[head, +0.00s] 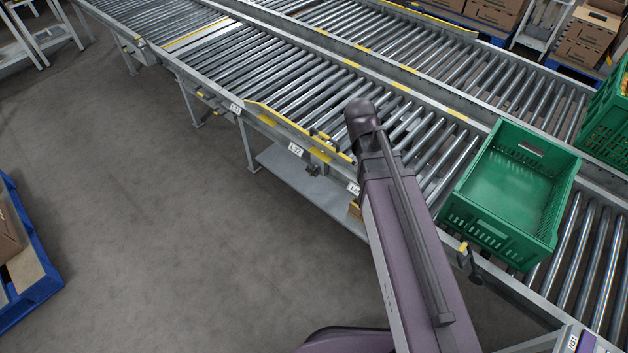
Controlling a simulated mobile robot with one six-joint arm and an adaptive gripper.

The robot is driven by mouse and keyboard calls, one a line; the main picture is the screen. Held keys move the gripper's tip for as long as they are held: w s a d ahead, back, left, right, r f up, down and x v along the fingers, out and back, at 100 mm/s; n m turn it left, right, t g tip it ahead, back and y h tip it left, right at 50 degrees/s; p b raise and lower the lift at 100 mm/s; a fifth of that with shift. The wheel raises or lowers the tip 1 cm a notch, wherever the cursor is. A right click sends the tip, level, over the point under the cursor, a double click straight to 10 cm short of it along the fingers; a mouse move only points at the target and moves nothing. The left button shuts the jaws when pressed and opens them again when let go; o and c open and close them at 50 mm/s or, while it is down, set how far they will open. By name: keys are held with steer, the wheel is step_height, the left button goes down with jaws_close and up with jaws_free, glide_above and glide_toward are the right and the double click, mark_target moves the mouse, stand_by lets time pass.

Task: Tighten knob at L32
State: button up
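A small white label (296,149) that appears to read L32 is on the side of the near roller conveyor, left of my arm. A small dark knob-like part (314,169) sits just right of and below this label, under the yellow guide rail (298,129). It is too small to tell whether it is tight or loose. My purple arm rises from the bottom of the head view, and its dark joint is over the conveyor edge. My gripper does not show.
A second label (236,108) is farther left, and a third (353,188) is partly behind my arm. An empty green crate (509,190) stands on the rollers at right. A yellow-tipped lever (463,248) is below it. A blue pallet (38,270) is at far left; the floor between is clear.

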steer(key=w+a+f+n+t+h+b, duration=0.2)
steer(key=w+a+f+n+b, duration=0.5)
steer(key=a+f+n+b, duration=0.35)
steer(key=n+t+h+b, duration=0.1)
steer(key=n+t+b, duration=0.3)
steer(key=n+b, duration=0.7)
glide_toward(310, 172)
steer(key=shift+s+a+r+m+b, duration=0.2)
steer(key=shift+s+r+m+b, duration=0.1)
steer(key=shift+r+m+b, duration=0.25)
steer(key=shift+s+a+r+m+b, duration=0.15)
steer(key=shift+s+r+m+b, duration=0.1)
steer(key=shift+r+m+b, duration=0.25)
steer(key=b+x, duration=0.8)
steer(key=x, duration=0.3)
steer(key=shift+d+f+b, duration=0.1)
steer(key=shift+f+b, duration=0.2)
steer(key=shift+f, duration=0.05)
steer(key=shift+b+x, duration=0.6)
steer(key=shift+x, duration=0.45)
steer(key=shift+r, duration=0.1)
